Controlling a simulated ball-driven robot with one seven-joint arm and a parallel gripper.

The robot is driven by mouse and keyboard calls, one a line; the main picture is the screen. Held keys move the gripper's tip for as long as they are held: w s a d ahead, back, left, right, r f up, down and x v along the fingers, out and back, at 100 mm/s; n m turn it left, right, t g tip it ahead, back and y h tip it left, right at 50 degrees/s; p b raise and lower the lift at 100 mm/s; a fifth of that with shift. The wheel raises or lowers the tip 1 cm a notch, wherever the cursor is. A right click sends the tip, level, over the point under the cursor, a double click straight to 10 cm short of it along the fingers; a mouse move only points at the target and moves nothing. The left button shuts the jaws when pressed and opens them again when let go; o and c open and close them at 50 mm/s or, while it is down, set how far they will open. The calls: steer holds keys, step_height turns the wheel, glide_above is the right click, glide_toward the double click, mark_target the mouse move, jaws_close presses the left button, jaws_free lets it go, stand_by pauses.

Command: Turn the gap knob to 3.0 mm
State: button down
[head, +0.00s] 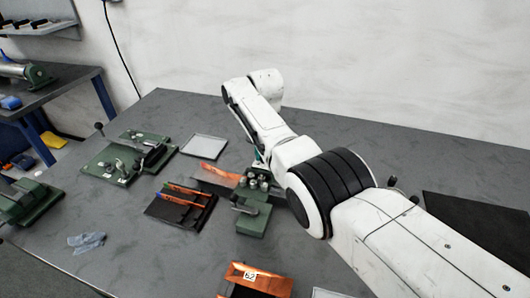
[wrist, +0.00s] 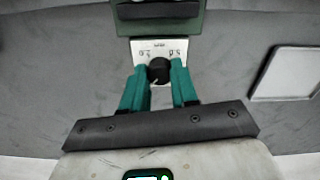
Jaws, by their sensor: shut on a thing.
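The gap knob (wrist: 158,70) is a round black knob on a pale scale plate (wrist: 160,46) at the front of a dark green machine (wrist: 158,22). Small markings show at both sides of the plate, too small to read surely; the knob's setting cannot be read. My gripper (wrist: 158,73) has teal fingers, one on each side of the knob, shut on it. In the head view the green machine with rollers (head: 257,181) stands beside my arm. There my arm hides the knob and most of my gripper; only a bit of teal shows.
A black rack (head: 180,207) with copper strips stands left of the machine. A pale tray (head: 203,146) lies behind it and also shows in the wrist view (wrist: 286,74). A green fixture (head: 127,160) is further left. A copper-coloured box (head: 262,278) is at the front.

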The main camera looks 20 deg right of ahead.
steer(key=c, duration=0.9)
jaws_free()
steer(key=shift+o, duration=0.2)
steer(key=shift+r, duration=0.1)
step_height(320, 180, up, 11)
steer(key=shift+f, duration=0.2)
